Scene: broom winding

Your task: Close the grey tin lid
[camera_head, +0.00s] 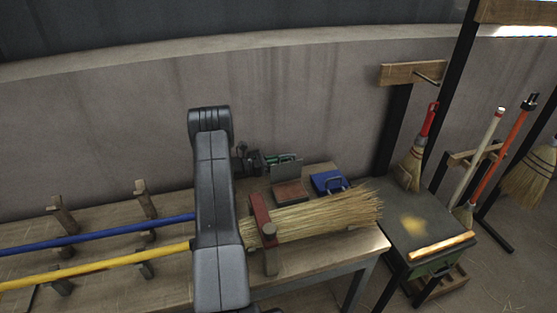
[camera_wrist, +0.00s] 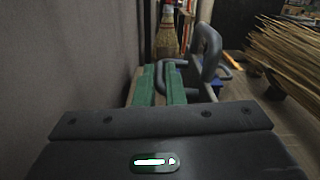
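The grey tin (camera_head: 290,192) stands on the bench in the head view, with a reddish-brown inside. Its grey lid (camera_head: 286,167) stands raised at the back. My gripper (camera_head: 290,158) reaches from the left, close behind the lid's upper edge. In the wrist view, the two green fingers (camera_wrist: 160,80) point forward with a narrow gap between them, and I see nothing clearly held. Whether the fingers touch the lid is hidden.
A blue tin (camera_head: 328,182) with a handle stands right of the grey tin. A straw broom head (camera_head: 320,215) lies clamped in front of both. The wall (camera_head: 300,110) is close behind. Several brooms hang or stand at the right, beside a dark stand (camera_head: 425,225).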

